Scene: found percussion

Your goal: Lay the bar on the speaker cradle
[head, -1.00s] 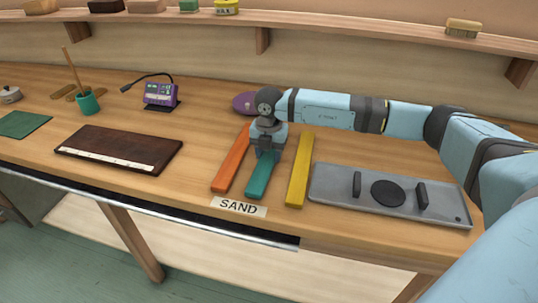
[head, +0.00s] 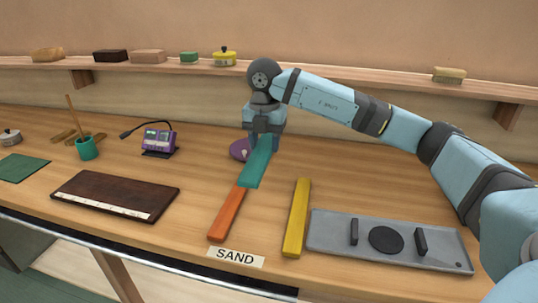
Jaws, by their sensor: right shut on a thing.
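My right gripper (head: 264,130) is shut on the teal bar (head: 257,166) and holds it above the table, its near end overlapping the orange bar (head: 228,211) in the picture. The orange bar and the yellow bar (head: 297,218) lie on the table. The speaker cradle is a grey tray (head: 326,242) at the right, with two dark upright supports (head: 354,231) (head: 421,242) and a round black speaker (head: 386,240) between them. Nothing lies across the supports. My left gripper is not in view.
A "SAND" label (head: 235,257) lies at the front edge. A dark board (head: 115,193), a purple device (head: 158,140) and a teal cup (head: 87,148) stand to the left. A purple round object (head: 239,149) is behind the teal bar. A shelf (head: 330,76) runs along the back.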

